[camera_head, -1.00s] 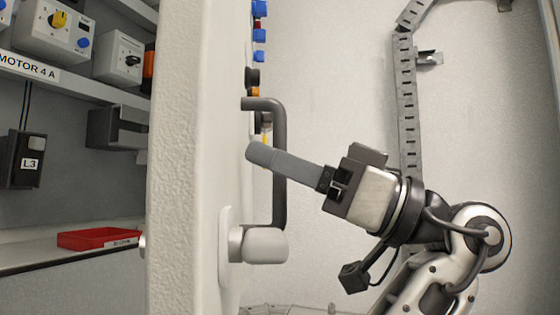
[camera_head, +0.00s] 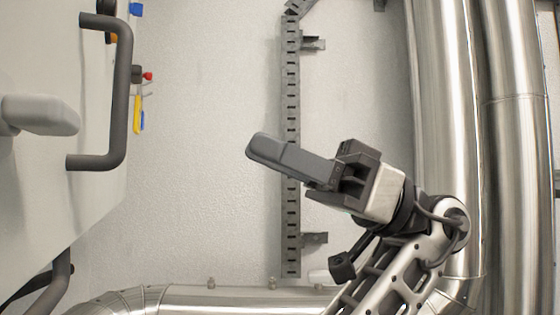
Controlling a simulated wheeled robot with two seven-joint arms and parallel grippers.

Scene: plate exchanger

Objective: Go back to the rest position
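A grey lever (camera_head: 40,115) sticks out from the panel. A slotted metal rail (camera_head: 291,100) runs down the pale wall behind my gripper. Large steel pipes (camera_head: 448,90) stand at the right, and another pipe (camera_head: 235,300) runs along the bottom.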

